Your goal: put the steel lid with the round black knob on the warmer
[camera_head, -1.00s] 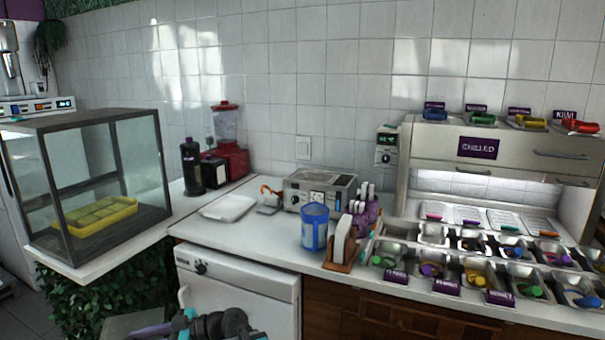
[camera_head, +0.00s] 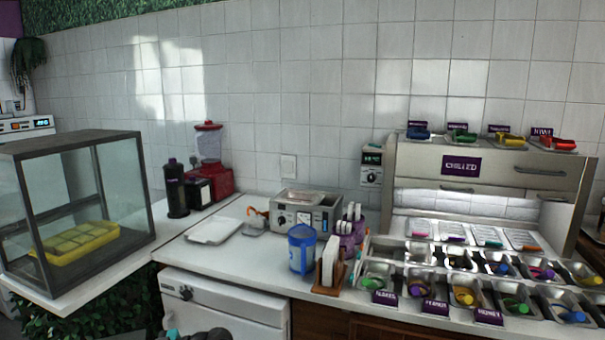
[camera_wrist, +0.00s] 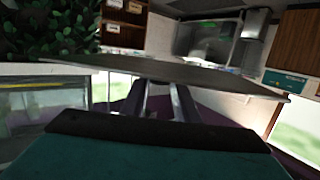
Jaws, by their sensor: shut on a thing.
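In the wrist view, my gripper (camera_wrist: 160,98) is shut on a wide, flat grey thing, seen almost edge-on just past the fingertips. It looks like the steel lid (camera_wrist: 215,78); its knob is hidden by the fingers and the angle. The warmer appears to be the steel box with dials (camera_head: 302,218) on the counter in the head view. Its top looks open, with no lid on it. My gripper and the lid are outside the head view; only a dark part of my arm shows at its bottom edge.
A blue jug (camera_head: 302,250) and a napkin holder (camera_head: 331,268) stand in front of the steel box. A purple holder (camera_head: 352,238) is at its right, a white tray (camera_head: 214,231) at its left. Topping pans (camera_head: 464,296) fill the right; a glass case (camera_head: 100,200) stands left.

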